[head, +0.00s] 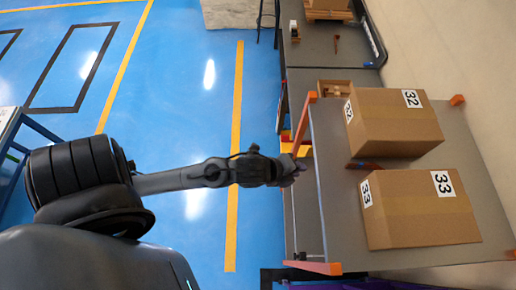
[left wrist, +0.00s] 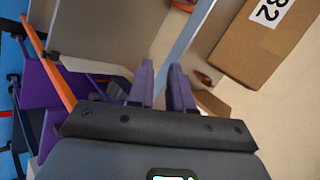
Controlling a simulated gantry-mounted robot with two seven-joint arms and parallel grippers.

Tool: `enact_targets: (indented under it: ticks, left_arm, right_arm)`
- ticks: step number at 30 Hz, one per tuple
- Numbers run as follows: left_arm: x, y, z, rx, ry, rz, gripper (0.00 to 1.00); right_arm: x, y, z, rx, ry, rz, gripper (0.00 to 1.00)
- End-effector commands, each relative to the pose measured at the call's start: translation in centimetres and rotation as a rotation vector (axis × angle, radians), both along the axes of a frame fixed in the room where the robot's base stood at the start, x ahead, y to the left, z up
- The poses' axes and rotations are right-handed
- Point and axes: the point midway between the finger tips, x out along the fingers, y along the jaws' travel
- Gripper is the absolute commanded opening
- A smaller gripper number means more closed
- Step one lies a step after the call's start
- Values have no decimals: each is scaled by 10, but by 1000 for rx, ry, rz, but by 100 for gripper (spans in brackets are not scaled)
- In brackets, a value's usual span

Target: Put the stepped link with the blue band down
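My left gripper (head: 300,170) is at the left edge of the grey shelf with the boxes, its arm reaching in from the left. In the left wrist view its two purple fingers (left wrist: 163,85) stand apart with a visible gap. I make out no part clamped between them. A pale grey-blue strip (left wrist: 190,36) runs up behind the gap and looks like an edge further off. I cannot pick out the stepped link or its blue band in either view. My right gripper is not in view.
Carton 32 (head: 395,125) and carton 33 (head: 420,215) stand on the grey shelf top (head: 335,215), which has orange corner posts. A small open box (head: 335,88) lies on the dark bench (head: 320,55) behind. Blue floor (head: 190,85) to the left is clear.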

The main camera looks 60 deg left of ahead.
Motion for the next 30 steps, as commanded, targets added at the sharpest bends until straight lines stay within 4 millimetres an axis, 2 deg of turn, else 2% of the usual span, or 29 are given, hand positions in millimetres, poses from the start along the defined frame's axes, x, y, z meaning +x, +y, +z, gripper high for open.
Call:
enact_targets:
  ticks: [3,6,12,18,30]
  left_arm:
    - [-35,6,-16,-265,178,374,20]
    - [-63,11,-26,-435,299,665,20]
    - [-105,15,-36,-634,446,1087,20]
    - [-121,15,-39,-698,494,1252,18]
    - [-122,15,-39,-702,495,1262,18]
  right_arm:
    - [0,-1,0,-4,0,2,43]
    - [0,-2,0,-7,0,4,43]
    - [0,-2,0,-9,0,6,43]
    - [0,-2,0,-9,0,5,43]
    - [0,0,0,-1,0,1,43]
